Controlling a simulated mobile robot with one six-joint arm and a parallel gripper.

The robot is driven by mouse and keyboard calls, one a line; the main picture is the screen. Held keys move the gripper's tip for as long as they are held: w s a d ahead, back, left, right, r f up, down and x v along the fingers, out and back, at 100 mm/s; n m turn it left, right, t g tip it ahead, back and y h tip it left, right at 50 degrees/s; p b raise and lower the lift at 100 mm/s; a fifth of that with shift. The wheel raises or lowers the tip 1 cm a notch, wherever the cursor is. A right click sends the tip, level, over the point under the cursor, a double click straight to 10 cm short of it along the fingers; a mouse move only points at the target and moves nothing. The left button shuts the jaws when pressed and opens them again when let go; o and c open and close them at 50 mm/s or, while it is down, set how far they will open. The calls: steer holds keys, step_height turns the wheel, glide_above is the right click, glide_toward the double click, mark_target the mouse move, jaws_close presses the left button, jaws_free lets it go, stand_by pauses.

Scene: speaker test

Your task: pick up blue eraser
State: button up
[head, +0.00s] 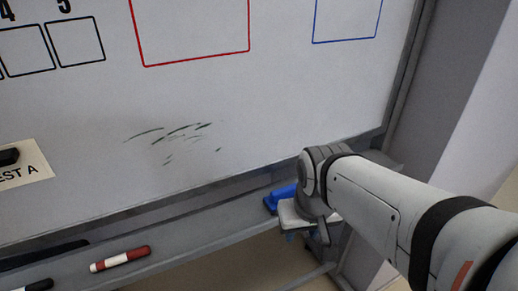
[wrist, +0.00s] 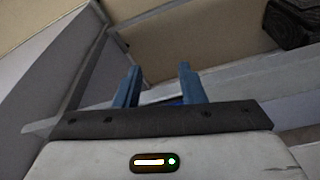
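The blue eraser (head: 281,198) rests on the grey tray under the whiteboard in the head view, partly hidden by my gripper. My gripper (head: 303,238) is beside it, on its near right side, with the fingers partly hidden by the arm. In the wrist view, the two blue fingers of my gripper (wrist: 160,70) stand apart, with a clear gap at the tips. A small dark blue patch (wrist: 172,101) shows low between them; I cannot tell whether it is the eraser. I see no grip on the eraser.
The grey tray (head: 205,228) runs below the whiteboard (head: 260,100). A red and white marker (head: 120,259) lies on it to the left, with a dark marker (head: 40,285) farther left. Dark scribbles (head: 175,135) mark the board. A dark object (wrist: 292,22) shows at upper right in the wrist view.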

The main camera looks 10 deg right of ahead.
mark_target(289, 189)
steer(key=shift+o, duration=0.7)
steer(key=shift+d, duration=0.15)
steer(key=shift+o, duration=0.8)
steer(key=shift+w+r+m+p, duration=0.25)
steer(key=shift+r+m+p, duration=0.1)
steer(key=shift+m, duration=0.05)
steer(key=shift+o, duration=0.3)
steer(key=w+d+r+m+g+y+p, duration=0.1)
steer(key=w+r+m+g+y+p, duration=0.1)
steer(key=w+m+p, duration=0.3)
steer(key=w+r+m, duration=0.1)
steer(key=w+m, duration=0.1)
steer(key=m, duration=0.1)
steer(key=shift+d+r+g+y+p, duration=0.2)
steer(key=shift+r+g+y+p, duration=0.1)
steer(key=shift+r+p, duration=0.05)
steer(key=w+m+y+p, duration=0.1)
steer(key=w+m, duration=0.1)
steer(key=w+d+m+y+p, duration=0.1)
steer(key=w+m, duration=0.1)
steer(key=m, duration=0.1)
steer(key=w+d+m+y+p, duration=0.1)
steer(key=w+m, duration=0.1)
steer(key=shift+w+d+r+m+g+p, duration=0.15)
steer(key=shift+w+d+m+g+p, duration=0.15)
steer(key=shift+m+p, duration=0.1)
steer(key=shift+w+a, duration=0.1)
steer(key=shift+p+x, duration=0.55)
steer(key=shift+x, duration=3.35)
